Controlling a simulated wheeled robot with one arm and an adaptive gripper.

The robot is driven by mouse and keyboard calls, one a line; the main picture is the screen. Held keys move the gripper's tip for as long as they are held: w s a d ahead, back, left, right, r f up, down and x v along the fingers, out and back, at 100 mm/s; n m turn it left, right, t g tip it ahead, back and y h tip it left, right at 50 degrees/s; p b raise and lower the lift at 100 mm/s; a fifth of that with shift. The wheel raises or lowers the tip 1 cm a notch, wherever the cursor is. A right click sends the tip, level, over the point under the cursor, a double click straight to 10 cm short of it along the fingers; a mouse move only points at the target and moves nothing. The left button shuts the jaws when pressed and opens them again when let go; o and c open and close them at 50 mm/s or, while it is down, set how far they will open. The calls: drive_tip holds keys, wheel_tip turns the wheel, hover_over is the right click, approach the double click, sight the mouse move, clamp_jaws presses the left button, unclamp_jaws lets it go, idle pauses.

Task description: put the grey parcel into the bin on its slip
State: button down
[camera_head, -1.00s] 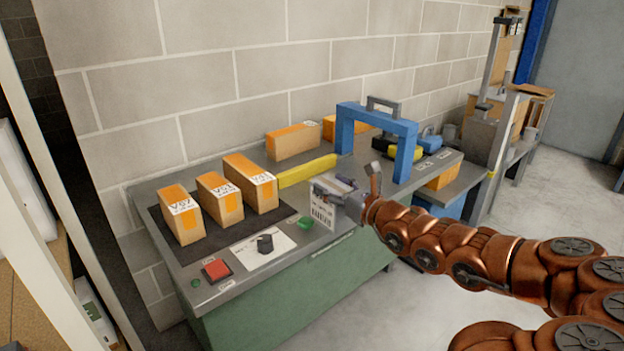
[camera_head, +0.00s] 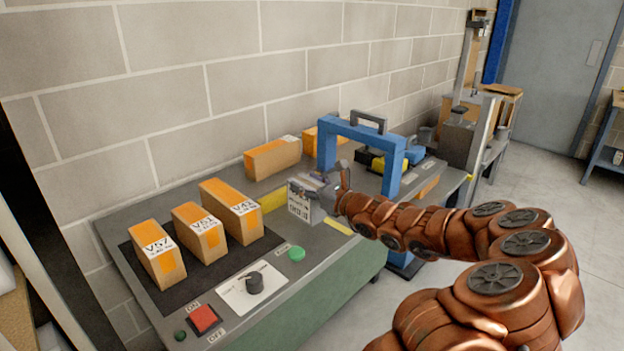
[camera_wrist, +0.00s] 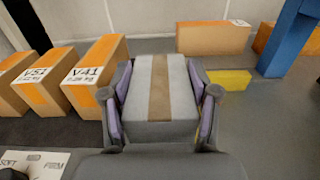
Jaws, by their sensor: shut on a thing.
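The grey parcel (camera_wrist: 160,85) has a tan tape strip along its top. In the wrist view it sits between the two fingers of my gripper (camera_wrist: 162,110), which is shut on it. In the head view my gripper (camera_head: 328,190) holds the parcel (camera_head: 306,202) over the green bench, in front of the blue arch. A white printed label shows on the parcel's near face there; its print is too small to read surely. I cannot tell whether the parcel touches the bench top. I cannot make out the bin.
Several orange-taped boxes (camera_head: 157,254) stand on a dark mat at the left of the bench. A red button (camera_head: 204,319), a black knob (camera_head: 254,283) and a green button (camera_head: 296,254) lie along the front. The blue arch (camera_head: 392,165) stands right of the parcel.

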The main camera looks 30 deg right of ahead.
drive_tip(key=w+d+f+p, duration=0.1)
drive_tip(key=w+d+f, duration=0.3)
drive_tip(key=w+d, duration=0.1)
drive_tip(key=shift+w+d+p, duration=0.3)
drive_tip(key=shift+w+d, duration=0.05)
drive_tip(key=shift+w, duration=0.3)
drive_tip(key=shift+f, duration=0.2)
drive_tip(key=shift+c, duration=1.2)
unclamp_jaws()
drive_tip(key=v, duration=1.2)
drive_tip(key=shift+b, duration=0.45)
drive_tip(key=shift+r, duration=0.15)
